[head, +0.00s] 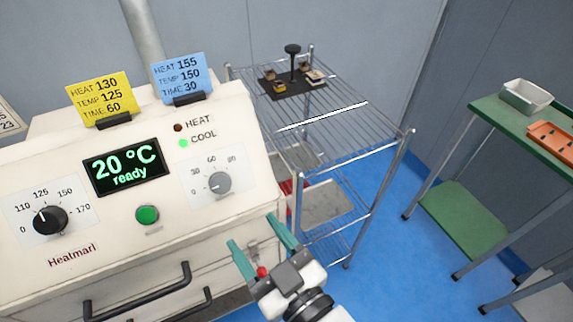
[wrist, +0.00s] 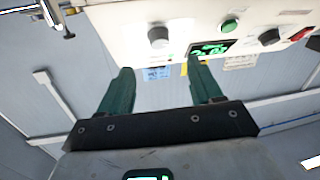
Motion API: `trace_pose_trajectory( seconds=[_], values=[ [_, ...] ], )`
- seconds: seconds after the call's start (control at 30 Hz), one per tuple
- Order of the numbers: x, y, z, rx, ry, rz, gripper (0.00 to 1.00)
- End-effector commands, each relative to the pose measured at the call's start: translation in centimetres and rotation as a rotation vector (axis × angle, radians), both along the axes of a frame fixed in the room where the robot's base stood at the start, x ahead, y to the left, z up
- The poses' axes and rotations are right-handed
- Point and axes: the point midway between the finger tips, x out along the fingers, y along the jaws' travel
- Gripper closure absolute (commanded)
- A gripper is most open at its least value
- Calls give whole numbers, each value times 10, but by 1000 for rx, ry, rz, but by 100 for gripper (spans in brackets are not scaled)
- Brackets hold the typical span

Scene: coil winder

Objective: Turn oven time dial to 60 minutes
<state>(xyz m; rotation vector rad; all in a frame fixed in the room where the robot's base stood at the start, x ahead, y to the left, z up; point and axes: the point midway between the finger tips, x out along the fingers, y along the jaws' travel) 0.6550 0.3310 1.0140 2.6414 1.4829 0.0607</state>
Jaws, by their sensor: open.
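The time dial is the grey knob (head: 220,183) at the right of the cream oven panel, under marks reading 0, 30, 60 and a higher one. Its exact pointer setting is too small to read surely. The same grey knob (wrist: 159,38) shows in the wrist view, which is upside down, ahead of the fingers. My gripper (head: 252,231) is open and empty, with teal fingers apart, below and right of the dial in the head view. In the wrist view my gripper (wrist: 159,68) points towards the panel, the knob lying between the finger directions. No contact shows.
The panel also has a black dial (head: 50,219), a green button (head: 147,215) and a display (head: 125,167) reading 20 °C ready. Yellow (head: 100,95) and blue (head: 180,75) cards stand on top. Dark handles (head: 140,295) protrude below. A wire rack (head: 335,110) stands right of the oven.

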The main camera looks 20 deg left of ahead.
Motion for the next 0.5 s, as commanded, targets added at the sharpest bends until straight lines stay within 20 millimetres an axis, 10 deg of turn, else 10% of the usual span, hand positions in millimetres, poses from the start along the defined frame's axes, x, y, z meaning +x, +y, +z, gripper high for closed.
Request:
trace_pose_trajectory(
  seconds=[0.5],
  values=[
    [31,63,7,18,-12,12,35]
  ],
)
